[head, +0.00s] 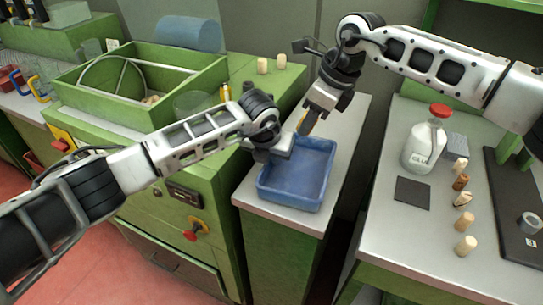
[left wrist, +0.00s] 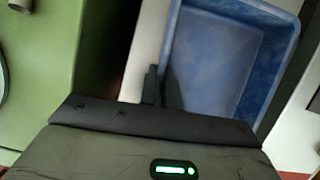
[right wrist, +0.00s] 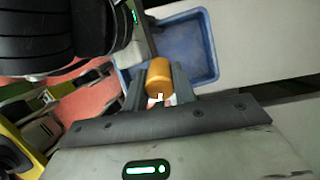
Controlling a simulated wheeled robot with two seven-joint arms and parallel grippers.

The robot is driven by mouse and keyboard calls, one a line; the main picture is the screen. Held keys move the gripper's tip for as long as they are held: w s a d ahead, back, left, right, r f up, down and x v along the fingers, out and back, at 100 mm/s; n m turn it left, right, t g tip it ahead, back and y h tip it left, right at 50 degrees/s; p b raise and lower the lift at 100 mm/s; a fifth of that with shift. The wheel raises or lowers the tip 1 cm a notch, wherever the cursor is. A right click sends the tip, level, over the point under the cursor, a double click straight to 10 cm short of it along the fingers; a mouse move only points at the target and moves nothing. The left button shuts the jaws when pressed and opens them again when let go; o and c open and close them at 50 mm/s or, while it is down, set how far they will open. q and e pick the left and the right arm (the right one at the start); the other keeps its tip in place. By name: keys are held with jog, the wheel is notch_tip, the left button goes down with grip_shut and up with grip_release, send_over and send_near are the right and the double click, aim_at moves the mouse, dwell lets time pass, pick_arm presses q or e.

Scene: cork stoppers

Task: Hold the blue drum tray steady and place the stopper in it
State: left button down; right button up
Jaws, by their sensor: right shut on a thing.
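The blue drum tray (head: 296,188) is an open rectangular tray on the narrow white-topped cabinet, and it looks empty. My left gripper (head: 285,148) is at its far left wall; in the left wrist view its two dark fingers (left wrist: 161,88) sit close together, straddling the tray's wall (left wrist: 169,40). My right gripper (head: 312,114) is above the tray's far edge, pointing down. It is shut on an orange-brown cork stopper (right wrist: 170,78), held between its fingers. In the right wrist view the stopper hides part of the blue tray (right wrist: 198,48), which lies below and beyond it.
On the right bench stand a white bottle with a red cap (head: 425,142), a dark square mat (head: 412,193) and several other stoppers (head: 465,245). Two pale stoppers (head: 263,66) stand on the green cabinet behind. A green crate (head: 140,85) is on the left.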

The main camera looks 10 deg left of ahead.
jog(key=shift+f, duration=0.1)
jog(key=shift+f, duration=0.8)
jog(key=o, duration=1)
jog(key=shift+r, duration=0.15)
jog(key=v, duration=1.2)
pick_arm(q)
jog(key=c, duration=1.5)
grip_release()
jog(key=shift+c, duration=0.2)
